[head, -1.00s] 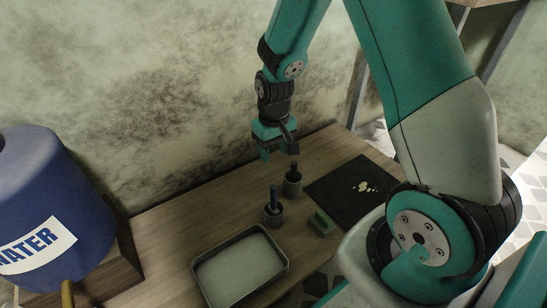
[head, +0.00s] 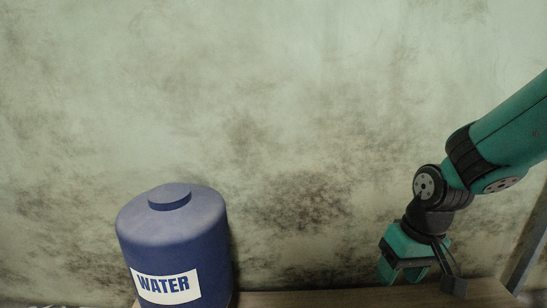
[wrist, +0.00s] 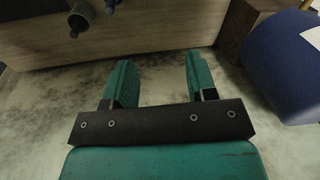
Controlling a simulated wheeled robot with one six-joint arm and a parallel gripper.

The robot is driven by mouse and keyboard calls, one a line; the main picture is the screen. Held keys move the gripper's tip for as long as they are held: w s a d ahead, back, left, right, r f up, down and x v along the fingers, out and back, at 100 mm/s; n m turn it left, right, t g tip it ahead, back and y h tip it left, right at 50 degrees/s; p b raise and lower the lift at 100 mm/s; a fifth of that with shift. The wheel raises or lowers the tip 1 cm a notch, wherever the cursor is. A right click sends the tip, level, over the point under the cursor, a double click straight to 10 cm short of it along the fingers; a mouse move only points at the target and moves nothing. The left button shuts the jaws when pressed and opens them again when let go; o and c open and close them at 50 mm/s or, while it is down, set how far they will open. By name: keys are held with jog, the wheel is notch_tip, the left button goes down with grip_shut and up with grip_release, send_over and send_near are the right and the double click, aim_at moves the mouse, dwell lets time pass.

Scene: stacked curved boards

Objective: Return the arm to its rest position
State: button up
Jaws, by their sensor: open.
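My gripper (head: 420,272) is at the lower right of the head view, at the end of my teal arm, over the wooden table by the stained wall. In the wrist view my gripper (wrist: 160,75) shows two teal fingers set apart, with nothing between them. The fingers point toward the table edge and the wall.
A blue water container (head: 175,240) stands left of my gripper and also shows at the right of the wrist view (wrist: 285,70). The wooden table (head: 330,298) runs along the wall. A grey cup (wrist: 82,17) is near the top of the wrist view.

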jog(key=s+a+r+n+y, duration=0.1)
jog(key=s+a+r+n, duration=0.1)
jog(key=s+a+r, duration=0.3)
jog(key=s+a+r+n+y, duration=0.1)
jog(key=s+r+n, duration=0.15)
jog(key=s, duration=0.35)
jog(key=s+a+r+n, duration=0.1)
jog(key=s+a+r, duration=0.25)
jog(key=s, duration=0.25)
notch_tip(320, 180, up, 39)
jog(key=p, duration=3.8)
jog(key=shift+w+d+f+g+p, duration=0.15)
jog(key=shift+w+d+g+p, duration=0.15)
jog(key=shift+w+p, duration=0.1)
